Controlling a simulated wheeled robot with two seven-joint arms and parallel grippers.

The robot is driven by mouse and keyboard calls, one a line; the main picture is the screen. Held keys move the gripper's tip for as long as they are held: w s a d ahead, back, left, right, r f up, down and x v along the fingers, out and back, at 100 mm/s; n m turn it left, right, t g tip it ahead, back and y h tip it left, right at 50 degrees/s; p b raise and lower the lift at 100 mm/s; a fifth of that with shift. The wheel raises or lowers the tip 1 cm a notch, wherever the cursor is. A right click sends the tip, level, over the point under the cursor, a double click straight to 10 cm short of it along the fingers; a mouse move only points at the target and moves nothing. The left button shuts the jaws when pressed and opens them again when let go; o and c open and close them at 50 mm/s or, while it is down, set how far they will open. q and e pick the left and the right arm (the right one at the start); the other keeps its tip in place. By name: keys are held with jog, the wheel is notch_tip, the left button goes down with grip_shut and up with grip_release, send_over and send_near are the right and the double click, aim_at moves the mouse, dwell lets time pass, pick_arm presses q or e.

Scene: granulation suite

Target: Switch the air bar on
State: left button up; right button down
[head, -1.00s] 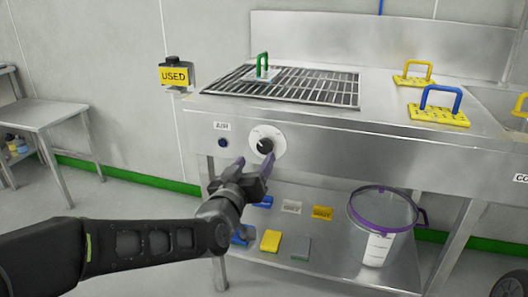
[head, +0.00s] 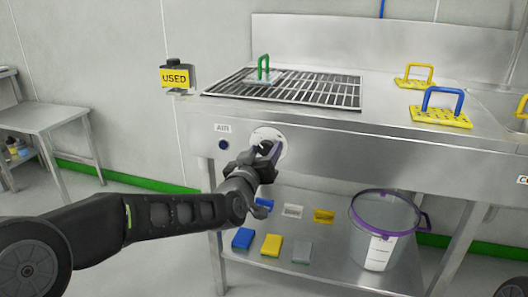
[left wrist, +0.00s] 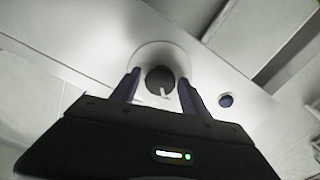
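The air bar's control is a dark round knob on a white dial plate (head: 283,148) on the steel front panel, beside a label reading AIR (head: 221,128). In the left wrist view the knob (left wrist: 158,79) shows a pale pointer mark near its lower edge. My left gripper (head: 266,150) is at the dial and hides most of the knob in the head view. In the left wrist view its two fingers (left wrist: 160,88) are apart, one on each side of the knob, with gaps visible. A small dark blue button (head: 223,145) sits left of the dial. My right gripper is not in view.
A green-handled piece (head: 263,66) stands on the grating (head: 300,90). Yellow pads with yellow (head: 415,75) and blue (head: 441,105) handles lie to the right. A clear bucket with a purple rim (head: 385,230) and several coloured blocks are on the lower shelf.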

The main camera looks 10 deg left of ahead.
pick_arm(q)
grip_shut()
dwell(0.3)
jog(key=shift+m, duration=0.4)
jog(key=m+p, duration=0.1)
jog(key=m, duration=0.3)
jog(key=shift+p, duration=0.35)
jog(key=m+p, duration=0.1)
jog(key=m, duration=0.3)
jog(key=shift+m, duration=0.4)
jog(key=m+p, duration=0.2)
jog(key=m, duration=0.2)
jog(key=shift+r, duration=0.1)
jog(key=shift+m+p, duration=0.65)
jog(key=shift+m, duration=1.55)
